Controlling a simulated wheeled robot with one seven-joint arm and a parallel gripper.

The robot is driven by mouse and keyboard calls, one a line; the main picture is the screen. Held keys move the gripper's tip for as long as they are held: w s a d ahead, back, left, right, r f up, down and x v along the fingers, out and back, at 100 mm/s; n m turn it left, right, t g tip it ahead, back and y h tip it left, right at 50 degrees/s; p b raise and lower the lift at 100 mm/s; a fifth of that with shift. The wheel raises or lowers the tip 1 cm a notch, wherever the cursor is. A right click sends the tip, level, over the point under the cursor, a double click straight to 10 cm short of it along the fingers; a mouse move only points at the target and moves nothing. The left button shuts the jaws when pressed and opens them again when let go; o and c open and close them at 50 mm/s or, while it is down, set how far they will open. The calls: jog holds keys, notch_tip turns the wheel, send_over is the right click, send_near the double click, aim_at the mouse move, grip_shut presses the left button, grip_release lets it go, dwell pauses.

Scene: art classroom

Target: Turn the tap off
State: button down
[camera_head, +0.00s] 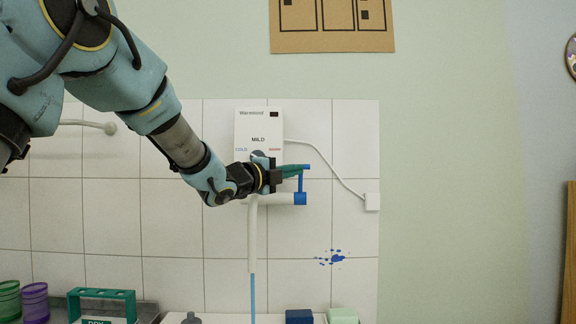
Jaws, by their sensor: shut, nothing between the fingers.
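The tap is a white pipe with a long spout (252,238) hanging down below a white wall heater (258,128). A thin blue stream of water (252,298) runs down from the spout's end. The tap's blue handle (301,186) is at the right end of the pipe, with a blue hub, an upright stem and a short crosspiece at the top. My gripper (300,171) is shut, with its teal fingers pointing right. Their tips are at the top of the blue handle; I cannot tell whether they touch it. My wrist hides part of the heater's lower edge and the pipe.
A white cable (330,170) runs from the heater to a wall box (372,201). A teal rack (101,296), purple cup (35,300), green cup (9,300), dark blue block (299,316) and pale green block (343,315) stand below.

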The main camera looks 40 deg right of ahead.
jog(key=shift+w+d+r, duration=0.1)
jog(key=shift+w+d, duration=0.35)
jog(key=shift+w, duration=0.05)
jog(key=w+d+r+n+y+p, duration=0.1)
jog(key=p, duration=0.2)
jog(key=w+d+n+p, duration=0.1)
jog(key=p, duration=0.3)
jog(key=shift+w+d+r+y, duration=0.1)
jog(key=shift+w+r+y, duration=0.25)
jog(key=shift+r+y, duration=0.05)
jog(key=shift+s, duration=0.1)
